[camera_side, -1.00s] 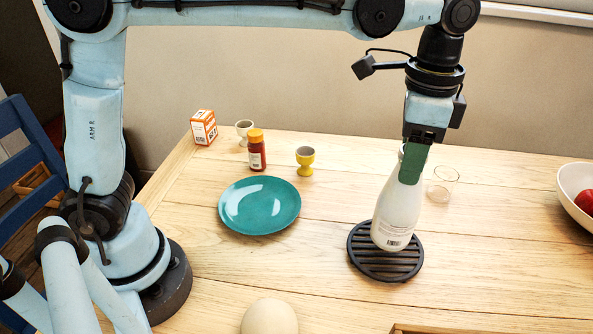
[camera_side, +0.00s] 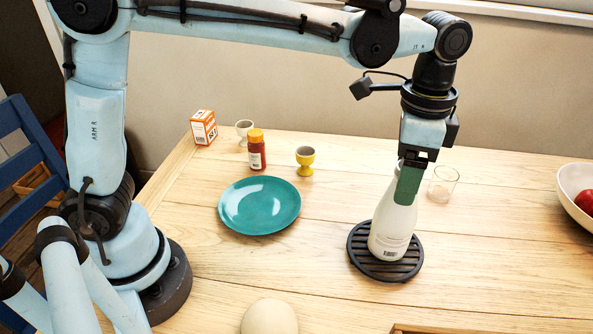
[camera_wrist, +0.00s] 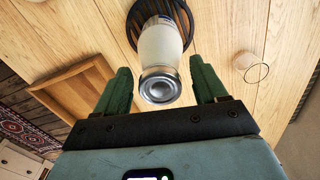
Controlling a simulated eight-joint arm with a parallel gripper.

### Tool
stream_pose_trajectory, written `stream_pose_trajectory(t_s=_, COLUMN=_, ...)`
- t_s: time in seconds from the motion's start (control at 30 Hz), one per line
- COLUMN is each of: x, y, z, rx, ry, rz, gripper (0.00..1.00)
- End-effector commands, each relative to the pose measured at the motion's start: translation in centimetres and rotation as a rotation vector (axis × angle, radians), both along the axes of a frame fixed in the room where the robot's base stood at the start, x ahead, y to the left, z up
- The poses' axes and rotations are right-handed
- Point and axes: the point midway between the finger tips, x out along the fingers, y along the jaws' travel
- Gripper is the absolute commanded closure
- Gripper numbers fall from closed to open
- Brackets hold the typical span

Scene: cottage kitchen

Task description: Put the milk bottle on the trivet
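The white milk bottle (camera_side: 392,228) stands on the black slatted trivet (camera_side: 412,260), close to upright, its base within the rim. In the wrist view the bottle (camera_wrist: 160,45) shows its grey cap toward me, with part of the trivet (camera_wrist: 135,22) behind it. My gripper (camera_wrist: 161,85) is open, with one green finger on each side of the bottle's top and a visible gap on both sides. In the side view my gripper (camera_side: 405,185) is over the bottle's neck and hides its top.
A clear glass (camera_side: 443,184) stands close behind and right of the bottle. A white bowl (camera_side: 570,190) is at the right edge. Table between plate and trivet is clear.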

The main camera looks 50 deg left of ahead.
Motion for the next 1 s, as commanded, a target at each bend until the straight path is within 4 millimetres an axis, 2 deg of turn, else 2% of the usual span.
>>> stream_pose_trajectory(t_s=0.23, x=0.0, y=0.0, z=0.4, rx=0.0, ry=0.0, rz=0.0, gripper=0.29)
stream_pose_trajectory(t_s=0.37, x=0.0, y=0.0, z=1.5, rx=0.0, ry=0.0, rz=0.0, gripper=0.29)
stream_pose_trajectory(t_s=0.8, x=0.0, y=0.0, z=8.7, rx=0.001, ry=0.001, rz=0.0, gripper=0.29)
stream_pose_trajectory(t_s=1.0, x=0.0, y=0.0, z=11.1, rx=0.001, ry=0.001, rz=0.0, gripper=0.29)
